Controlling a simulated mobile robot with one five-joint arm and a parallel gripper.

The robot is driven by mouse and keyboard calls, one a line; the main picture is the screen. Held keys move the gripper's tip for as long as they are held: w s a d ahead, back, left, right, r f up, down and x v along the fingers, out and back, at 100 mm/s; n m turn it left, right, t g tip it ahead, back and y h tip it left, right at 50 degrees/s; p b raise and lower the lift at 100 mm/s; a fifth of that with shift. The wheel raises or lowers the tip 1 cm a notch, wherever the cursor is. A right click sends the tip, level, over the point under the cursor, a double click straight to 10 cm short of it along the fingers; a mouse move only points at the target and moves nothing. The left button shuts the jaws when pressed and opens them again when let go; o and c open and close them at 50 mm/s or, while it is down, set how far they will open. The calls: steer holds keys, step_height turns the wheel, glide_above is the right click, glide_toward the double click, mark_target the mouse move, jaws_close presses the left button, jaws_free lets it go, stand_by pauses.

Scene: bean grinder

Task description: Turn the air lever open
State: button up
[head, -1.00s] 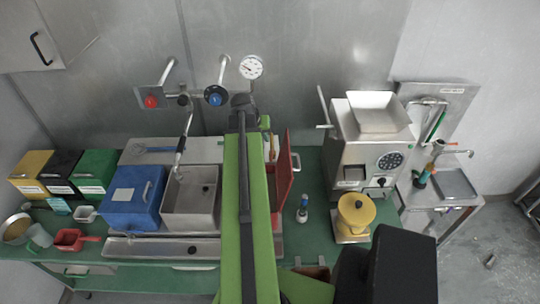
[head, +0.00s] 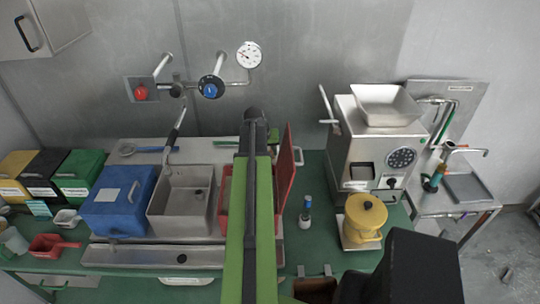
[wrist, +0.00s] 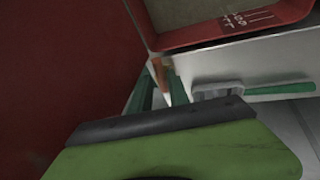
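I cannot tell for certain which part is the air lever. A slim grey lever (head: 327,104) stands upright on the left side of the grinder (head: 380,150). Pipes and a green rod (head: 446,122) are on the wall panel behind the grinder. My green arm reaches forward over the counter, and my gripper's fingertips are hidden at its far end in the head view. In the wrist view a green part of mine with a dark edge fills the bottom; finger opening does not show. A red surface (wrist: 60,80) fills the left, close to my gripper.
A red bin with raised lid (head: 284,180) lies beside my arm. A steel basin (head: 182,202) and blue box (head: 118,198) are to the left. A yellow canister (head: 365,217) stands before the grinder. Red (head: 141,92) and blue (head: 210,87) knobs and a gauge (head: 248,54) are on the wall.

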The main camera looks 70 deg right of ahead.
jaws_close()
stand_by(1.3)
